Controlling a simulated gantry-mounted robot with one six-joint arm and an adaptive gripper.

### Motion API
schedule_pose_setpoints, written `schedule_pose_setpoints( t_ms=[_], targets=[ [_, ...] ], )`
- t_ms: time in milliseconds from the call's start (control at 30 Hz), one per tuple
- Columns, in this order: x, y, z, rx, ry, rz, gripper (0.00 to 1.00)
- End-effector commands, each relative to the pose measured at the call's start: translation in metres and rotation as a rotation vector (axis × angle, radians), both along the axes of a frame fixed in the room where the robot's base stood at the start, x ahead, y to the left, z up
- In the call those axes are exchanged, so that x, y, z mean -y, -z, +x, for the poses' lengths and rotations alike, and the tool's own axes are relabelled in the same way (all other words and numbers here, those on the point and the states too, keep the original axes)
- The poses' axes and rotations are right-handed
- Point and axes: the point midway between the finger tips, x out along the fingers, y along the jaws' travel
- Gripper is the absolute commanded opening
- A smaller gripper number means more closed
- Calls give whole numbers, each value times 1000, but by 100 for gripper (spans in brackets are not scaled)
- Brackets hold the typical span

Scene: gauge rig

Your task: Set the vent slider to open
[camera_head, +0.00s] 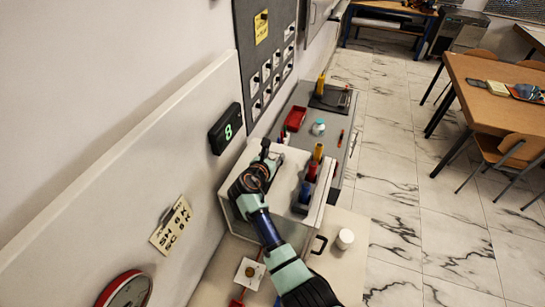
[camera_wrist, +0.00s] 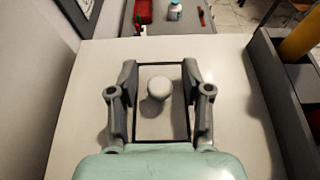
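A round pale knob (camera_wrist: 158,86) stands on the light top of a box, inside a thin black rectangular outline; it looks like the vent slider's knob, but no label shows. In the wrist view my gripper (camera_wrist: 160,68) is open, one finger on each side of the knob, with gaps on both sides. How high the fingertips are above the box top is hard to tell. In the head view my gripper (camera_head: 259,168) is over the left part of the white box (camera_head: 289,165) and hides the knob.
Dark holders with a yellow, a red and a blue item (camera_head: 306,193) stand on the box's right side. A red tray (camera_head: 295,118) lies behind the box, and a white jar (camera_head: 345,239) stands to the right.

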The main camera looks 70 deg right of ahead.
Motion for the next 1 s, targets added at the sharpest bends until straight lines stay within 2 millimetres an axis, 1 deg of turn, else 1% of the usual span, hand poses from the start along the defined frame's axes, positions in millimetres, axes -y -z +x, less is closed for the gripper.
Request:
schedule_pose_setpoints(
  t_ms=[167, 267, 367, 500, 600, 700, 833, 1000],
  targets=[
    [-1, -1, 0, 0, 0, -1, 49],
    [-10, -4, 1, 0, -1, -2, 49],
    [-29, -12, 1, 2, -3, -2, 49],
    [-63, -26, 1, 2, -3, -2, 49],
    [-84, -35, 0, 1, -3, -1, 49],
    [-99, -42, 1, 2, -2, -1, 49],
    [-109, -46, 0, 0, -1, -1, 49],
    [-111, -46, -1, -1, 0, 0, 49]
  ],
)
